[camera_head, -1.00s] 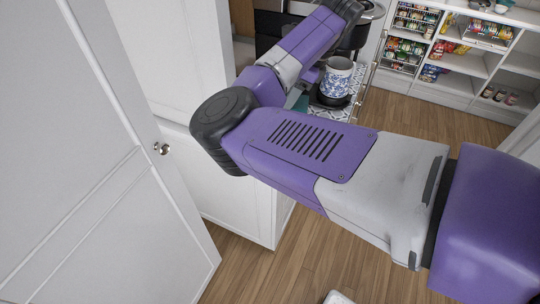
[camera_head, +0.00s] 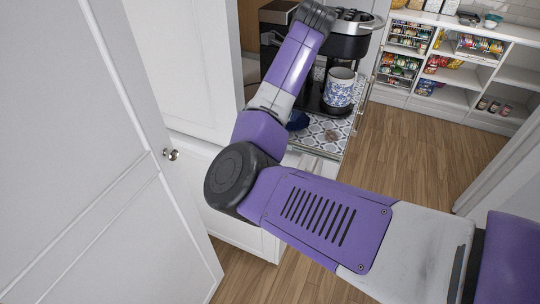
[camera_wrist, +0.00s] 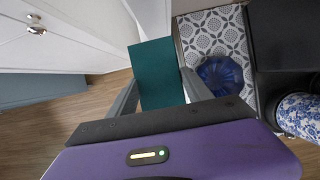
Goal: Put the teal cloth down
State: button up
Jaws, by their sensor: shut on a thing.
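The teal cloth (camera_wrist: 157,70) shows in the wrist view as a flat, stiff-looking rectangle. It sits between the two grey fingers of my gripper (camera_wrist: 160,92), which is shut on it. The cloth is held beside the patterned counter top (camera_wrist: 208,30), left of its edge in this view, with floor and white cabinet fronts behind. I cannot tell its exact height. In the head view my arm hides both the gripper and the cloth.
A blue ribbed dish (camera_wrist: 220,75) lies on the counter top. A blue-and-white patterned canister (camera_head: 339,88) stands at the black coffee machine (camera_head: 348,40). A small brownish round thing (camera_head: 331,135) lies near the counter edge. A white door (camera_head: 90,170) is close on the left.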

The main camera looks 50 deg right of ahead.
notch_tip(320, 180, down, 17)
jog(key=shift+f+p, duration=0.1)
jog(key=shift+p, duration=0.4)
jog(key=shift+f, duration=0.2)
jog(key=o, duration=1)
jog(key=shift+o, duration=0.2)
jog(key=shift+r, duration=0.1)
jog(key=v, duration=1.2)
jog(key=shift+b, duration=0.3)
jog(key=shift+r, duration=0.1)
